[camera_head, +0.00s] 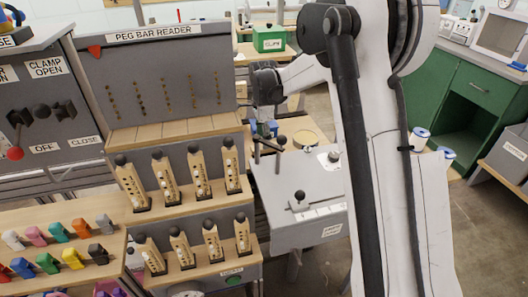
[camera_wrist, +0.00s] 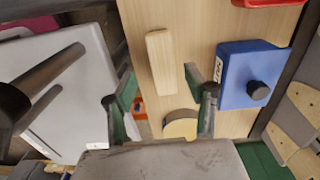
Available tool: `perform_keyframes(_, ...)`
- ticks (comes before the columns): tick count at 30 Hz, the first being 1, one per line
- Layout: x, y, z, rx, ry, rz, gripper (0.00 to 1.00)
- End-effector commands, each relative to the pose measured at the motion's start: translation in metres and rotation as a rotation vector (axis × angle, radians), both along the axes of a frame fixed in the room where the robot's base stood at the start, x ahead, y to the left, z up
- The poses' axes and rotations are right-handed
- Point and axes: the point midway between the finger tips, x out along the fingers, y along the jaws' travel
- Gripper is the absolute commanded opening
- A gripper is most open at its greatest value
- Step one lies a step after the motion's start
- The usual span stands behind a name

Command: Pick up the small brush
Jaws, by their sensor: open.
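In the wrist view, my gripper (camera_wrist: 160,74) is open, with one green-padded finger on each side. A pale wooden bar with rounded corners (camera_wrist: 159,48) lies on the wooden surface between and beyond the fingertips. It may be the back of the small brush, but I see no bristles, so I cannot tell for sure. I see no contact between the fingers and the bar. In the head view my arm reaches down in the middle, and the fingertips are not clear there.
A blue box with a black knob (camera_wrist: 245,78) stands right of my fingers. A round tan lid (camera_wrist: 181,128) is near my gripper's base. A red tray (camera_wrist: 268,3) is at the top. A grey machine (camera_head: 300,185) with a black-knobbed lever stands beside the peg bar reader (camera_head: 155,75).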

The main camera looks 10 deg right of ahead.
Motion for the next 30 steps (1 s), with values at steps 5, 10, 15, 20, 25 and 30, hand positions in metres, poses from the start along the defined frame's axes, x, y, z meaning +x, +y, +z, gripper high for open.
perform_keyframes(5, 0.004, -0.005, -0.025, 0.000, 0.000, -0.001, 0.49)
perform_keyframes(10, 0.004, -0.005, -0.044, 0.000, 0.000, 0.000, 0.49)
perform_keyframes(15, 0.004, -0.005, -0.045, 0.000, 0.000, 0.000, 0.49)
perform_keyframes(20, 0.004, -0.005, -0.045, 0.000, 0.000, 0.000, 0.37)
perform_keyframes(25, 0.004, -0.005, -0.045, 0.000, 0.000, 0.000, 0.15)
perform_keyframes(30, 0.004, -0.005, -0.045, 0.000, 0.000, 0.000, 0.00)
